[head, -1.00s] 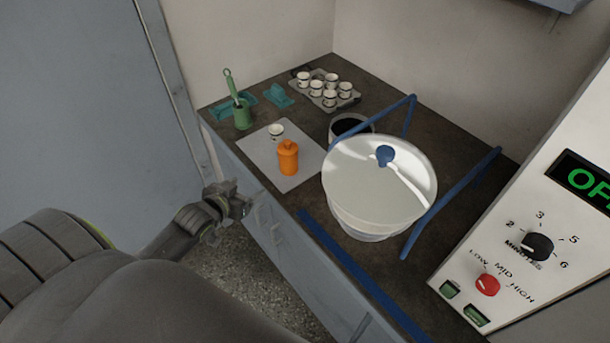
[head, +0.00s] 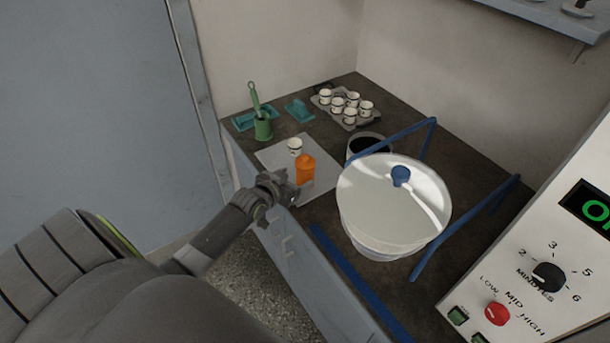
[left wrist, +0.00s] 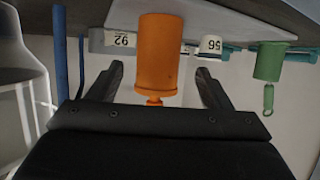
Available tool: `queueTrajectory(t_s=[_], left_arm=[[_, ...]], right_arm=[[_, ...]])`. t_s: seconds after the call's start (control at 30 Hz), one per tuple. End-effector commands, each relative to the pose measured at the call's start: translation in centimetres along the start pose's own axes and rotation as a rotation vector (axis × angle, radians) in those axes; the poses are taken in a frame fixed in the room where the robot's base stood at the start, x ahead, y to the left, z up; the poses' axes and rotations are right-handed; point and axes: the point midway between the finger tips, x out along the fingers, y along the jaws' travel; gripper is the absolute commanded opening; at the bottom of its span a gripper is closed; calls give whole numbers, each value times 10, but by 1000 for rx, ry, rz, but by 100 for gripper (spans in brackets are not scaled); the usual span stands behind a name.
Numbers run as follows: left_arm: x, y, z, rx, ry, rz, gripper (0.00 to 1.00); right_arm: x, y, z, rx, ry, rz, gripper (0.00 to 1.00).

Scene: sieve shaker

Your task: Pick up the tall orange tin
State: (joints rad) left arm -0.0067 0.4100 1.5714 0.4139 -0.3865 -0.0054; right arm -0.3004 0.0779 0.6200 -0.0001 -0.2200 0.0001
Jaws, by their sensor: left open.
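The tall orange tin (head: 305,170) stands upright on a pale mat (head: 322,187) on the dark bench. My left gripper (head: 287,183) is at the bench's front edge, just left of and in front of the tin. In the left wrist view, the picture is upside down and the tin (left wrist: 159,52) shows between the two open fingers of the gripper (left wrist: 160,85). The fingers look apart from the tin. My right gripper is not in view.
A small white cup (head: 295,146) stands behind the tin. A green pot (head: 263,130) with a green-handled tool is at back left. A large white sieve bowl (head: 392,205) with blue bars (head: 465,228) stands right. A tray of white cups (head: 347,108) is at the back.

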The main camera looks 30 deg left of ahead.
Motion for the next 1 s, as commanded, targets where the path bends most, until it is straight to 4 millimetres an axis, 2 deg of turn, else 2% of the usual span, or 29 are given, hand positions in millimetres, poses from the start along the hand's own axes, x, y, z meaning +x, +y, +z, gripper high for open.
queueTrajectory(t_s=[0.27, 0.63, 1.0], left_arm=[[14, 1, -1, -2, 0, 0, 73], [55, 2, -2, -2, 0, 1, 73], [61, 2, -2, -1, 0, 0, 73]], right_arm=[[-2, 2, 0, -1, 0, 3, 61], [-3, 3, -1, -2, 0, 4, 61], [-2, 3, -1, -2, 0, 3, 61]])
